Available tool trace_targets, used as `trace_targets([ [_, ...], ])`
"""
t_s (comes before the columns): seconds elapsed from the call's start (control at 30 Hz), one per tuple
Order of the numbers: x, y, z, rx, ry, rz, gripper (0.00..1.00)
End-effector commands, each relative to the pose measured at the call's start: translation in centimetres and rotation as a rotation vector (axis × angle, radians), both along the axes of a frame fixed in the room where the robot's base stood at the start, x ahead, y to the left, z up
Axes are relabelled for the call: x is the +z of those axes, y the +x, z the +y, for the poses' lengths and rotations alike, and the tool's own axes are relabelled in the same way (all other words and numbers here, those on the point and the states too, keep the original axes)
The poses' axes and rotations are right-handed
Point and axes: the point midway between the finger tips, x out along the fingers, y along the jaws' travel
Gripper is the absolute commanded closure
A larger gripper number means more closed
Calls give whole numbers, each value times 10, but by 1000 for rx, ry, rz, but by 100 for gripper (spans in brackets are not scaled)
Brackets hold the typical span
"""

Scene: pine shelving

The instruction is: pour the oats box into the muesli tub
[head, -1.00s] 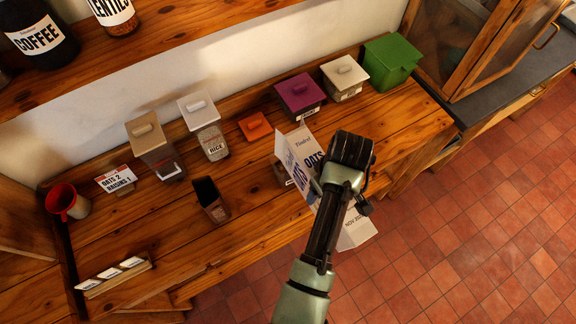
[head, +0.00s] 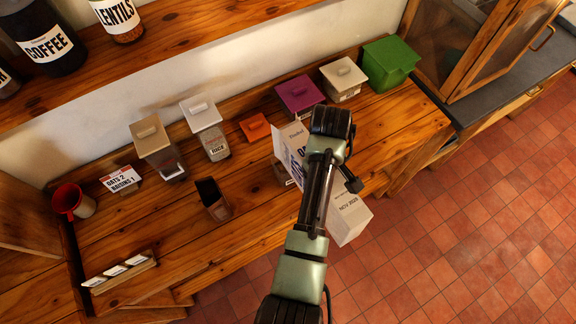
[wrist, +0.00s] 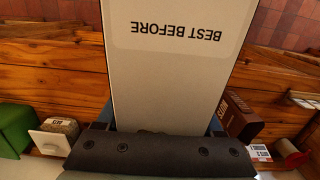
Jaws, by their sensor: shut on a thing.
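The oats box (head: 350,216), a pale carton with dark lettering and a date on its side, is held by my gripper (head: 332,125) above the front of the bench. It is tilted. In the wrist view the oats box (wrist: 178,75) shows a "BEST BEFORE" panel and fills the middle, with my gripper (wrist: 160,128) shut on it. A small tub (head: 281,173) with a pale label stands just left of and below the box, partly hidden by it. It may be the muesli tub, but its label is unreadable. An orange lid (head: 255,127) lies behind it. The box's mouth is not clearly visible.
A dark open carton (head: 212,199) stands to the left. Lidded tubs, including a rice tub (head: 206,125) and a purple-lidded one (head: 300,97), line the wall. A card (head: 122,179) reads oats 2, raisins 1.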

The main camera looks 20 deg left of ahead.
Motion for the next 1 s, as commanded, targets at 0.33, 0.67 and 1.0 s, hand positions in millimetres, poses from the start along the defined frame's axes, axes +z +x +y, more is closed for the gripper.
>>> trace_targets([
  [0.33,7,3,3,-1,-43,31,97],
  [0.67,11,5,6,2,-61,43,97],
  [1.0,21,10,13,1,-136,99,97],
])
